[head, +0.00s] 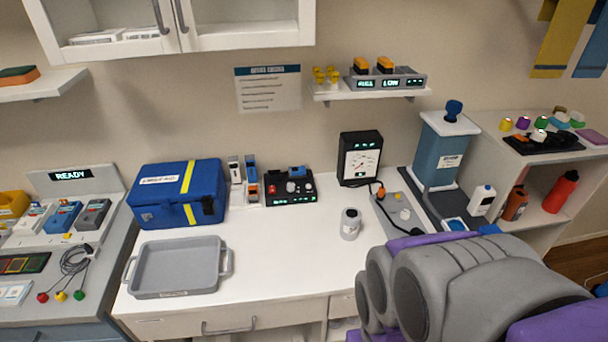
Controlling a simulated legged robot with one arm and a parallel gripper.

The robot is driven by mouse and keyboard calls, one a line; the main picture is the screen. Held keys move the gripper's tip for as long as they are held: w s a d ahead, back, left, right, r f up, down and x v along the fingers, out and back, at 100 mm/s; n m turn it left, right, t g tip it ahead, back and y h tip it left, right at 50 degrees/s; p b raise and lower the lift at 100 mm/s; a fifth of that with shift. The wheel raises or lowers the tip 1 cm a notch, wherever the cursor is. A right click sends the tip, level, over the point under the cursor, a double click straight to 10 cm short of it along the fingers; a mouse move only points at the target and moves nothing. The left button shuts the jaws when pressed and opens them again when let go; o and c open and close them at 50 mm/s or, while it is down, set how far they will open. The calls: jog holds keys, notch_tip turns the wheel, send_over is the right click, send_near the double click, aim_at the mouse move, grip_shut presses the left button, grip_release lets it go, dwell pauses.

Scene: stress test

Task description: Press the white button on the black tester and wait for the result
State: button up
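A low black device (305,189) sits at the back of the white counter, beside the blue case. It has a small lit green display, a red button, a small pale spot that may be a white button, and a blue piece at its top. The display text is too small to read. An upright black meter box (375,143) with a white dial stands to its right. A black unit (562,144) with a white round top lies on the right shelf. I cannot tell for certain which is the tester. My gripper is not visible; only my grey and purple arm links show, lower right.
A blue case (160,190) and an empty grey tray (178,272) stand on the counter's left. The counter's front middle (285,260) is clear.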

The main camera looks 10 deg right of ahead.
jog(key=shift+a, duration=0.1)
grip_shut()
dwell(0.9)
